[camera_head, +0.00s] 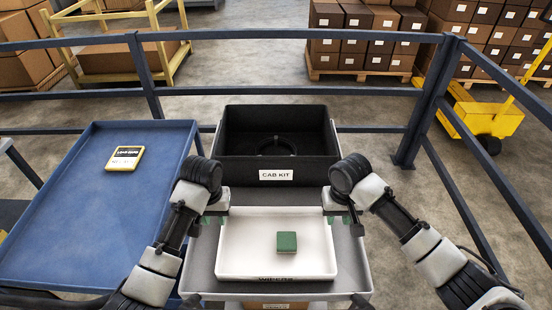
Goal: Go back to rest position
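My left gripper (209,219) is at the upper left corner of a white tray (240,262). Its fingertips look spread, with greenish pads apart. My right gripper (345,219) is at the tray's upper right corner, and its fingertips also look apart. I see nothing held in either gripper. I cannot tell whether the fingertips touch the tray's rim. The tray lies on a grey surface (205,262) and has a label on its front, partly legible as WIPERS. A green block (287,242) sits inside the tray, right of its middle.
A black bin (232,170) labelled CAB KIT stands behind the tray, with a dark ring-like item (276,147) inside. A blue table (75,220) at left holds a yellow-and-white box (125,158). Blue railings (345,92) surround the station; pallets and a yellow pallet jack (492,118) stand beyond.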

